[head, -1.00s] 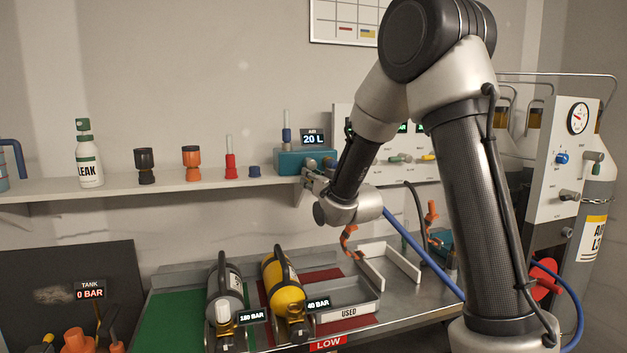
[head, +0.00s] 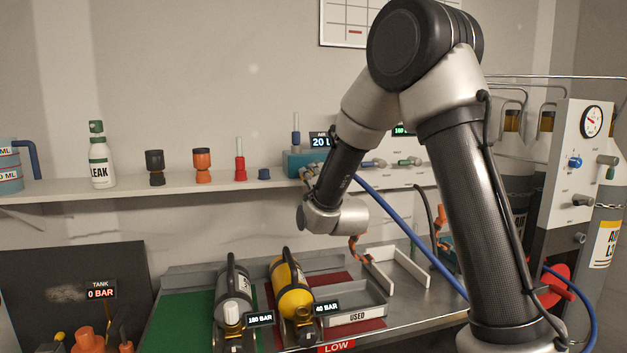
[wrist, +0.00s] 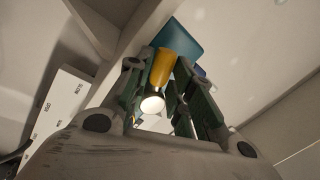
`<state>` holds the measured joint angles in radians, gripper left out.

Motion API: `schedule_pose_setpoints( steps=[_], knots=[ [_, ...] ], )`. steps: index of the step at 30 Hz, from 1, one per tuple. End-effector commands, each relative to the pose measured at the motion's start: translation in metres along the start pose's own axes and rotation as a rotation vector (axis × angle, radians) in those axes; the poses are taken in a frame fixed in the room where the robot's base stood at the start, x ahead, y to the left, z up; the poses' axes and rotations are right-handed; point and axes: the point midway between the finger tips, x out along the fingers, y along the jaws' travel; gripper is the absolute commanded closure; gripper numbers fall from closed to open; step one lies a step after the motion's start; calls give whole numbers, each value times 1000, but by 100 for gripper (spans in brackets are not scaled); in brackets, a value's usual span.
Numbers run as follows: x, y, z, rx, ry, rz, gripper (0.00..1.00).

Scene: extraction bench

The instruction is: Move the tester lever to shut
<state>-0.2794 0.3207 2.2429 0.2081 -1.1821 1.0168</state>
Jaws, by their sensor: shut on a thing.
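The tester appears to be the teal box (head: 299,162) on the wall shelf, with a 20 L display (head: 320,141) partly covered by my arm. The teal box also shows in the wrist view (wrist: 186,40). In the wrist view, a yellow lever-like handle (wrist: 164,70) with a round white end lies between my gripper's fingers (wrist: 160,95). The fingers are shut on it, close to the teal box. In the head view my gripper (head: 309,176) is small and partly hidden, at the box's front. The lever's angle is hard to tell.
The shelf (head: 210,188) also holds a leak spray bottle (head: 101,160) and several small fittings. Below, a grey cylinder (head: 233,297) and a yellow cylinder (head: 290,288) lie on the bench, beside a USED tray (head: 357,316). A blue hose (head: 410,237) runs behind my arm.

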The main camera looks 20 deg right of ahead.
Motion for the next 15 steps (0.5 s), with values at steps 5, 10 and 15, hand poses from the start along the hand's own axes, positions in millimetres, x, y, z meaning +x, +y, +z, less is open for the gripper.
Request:
schedule_pose_setpoints(
  steps=[5,10,15],
  knots=[
    [2,-7,-1,150,33,-3,100],
    [2,-10,-2,271,59,-2,100],
    [3,-14,-3,358,76,-3,100]
  ],
)
